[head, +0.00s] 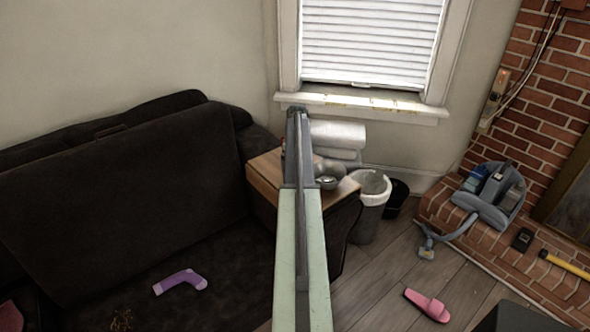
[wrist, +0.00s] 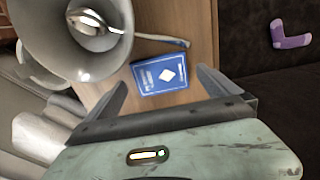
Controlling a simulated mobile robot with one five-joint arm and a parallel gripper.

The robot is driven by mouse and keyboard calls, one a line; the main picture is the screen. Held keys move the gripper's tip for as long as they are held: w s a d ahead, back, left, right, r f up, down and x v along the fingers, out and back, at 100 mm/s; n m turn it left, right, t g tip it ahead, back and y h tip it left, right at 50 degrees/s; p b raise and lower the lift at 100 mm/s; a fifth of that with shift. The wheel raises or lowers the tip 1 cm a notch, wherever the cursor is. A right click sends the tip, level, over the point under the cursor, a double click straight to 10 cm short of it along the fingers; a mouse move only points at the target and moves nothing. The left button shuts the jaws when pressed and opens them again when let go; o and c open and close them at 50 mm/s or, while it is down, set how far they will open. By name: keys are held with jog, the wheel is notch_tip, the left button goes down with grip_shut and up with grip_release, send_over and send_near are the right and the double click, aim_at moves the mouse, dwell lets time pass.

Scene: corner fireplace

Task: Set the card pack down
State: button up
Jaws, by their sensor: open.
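The card pack is a flat blue box with a white diamond on its face, seen in the wrist view (wrist: 160,73). It lies on the wooden top of the side table (wrist: 200,45). My gripper (wrist: 161,78) is open, with one finger to each side of the pack and a visible gap at both sides. The fingers do not grip it. In the head view my gripper (head: 298,118) is over the side table (head: 265,172), and my arm hides the pack.
A grey bowl-shaped thing (wrist: 75,35) with shiny metal and a thin stick-like item (wrist: 162,40) are close to the pack. A dark sofa (head: 120,190) with a purple sock (head: 180,281) is left; a bin (head: 370,205) is right.

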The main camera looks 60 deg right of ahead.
notch_tip(320, 180, up, 9)
jog(key=p, duration=0.7)
jog(key=shift+p, duration=0.35)
jog(key=w+a+n, duration=0.1)
jog(key=w+a, duration=0.3)
jog(key=a, duration=0.6)
jog(key=w+a, duration=0.4)
jog(key=a, duration=0.6)
jog(key=w+a+n, duration=0.1)
jog(key=w+a, duration=0.4)
jog(key=a, duration=0.5)
jog(key=s+a, duration=0.3)
jog(key=a, duration=1.7)
jog(key=s+a+n, duration=0.1)
jog(key=s+a, duration=0.2)
jog(key=a, duration=1.7)
jog(key=shift+n, duration=0.3)
jog(key=shift+s, duration=0.1)
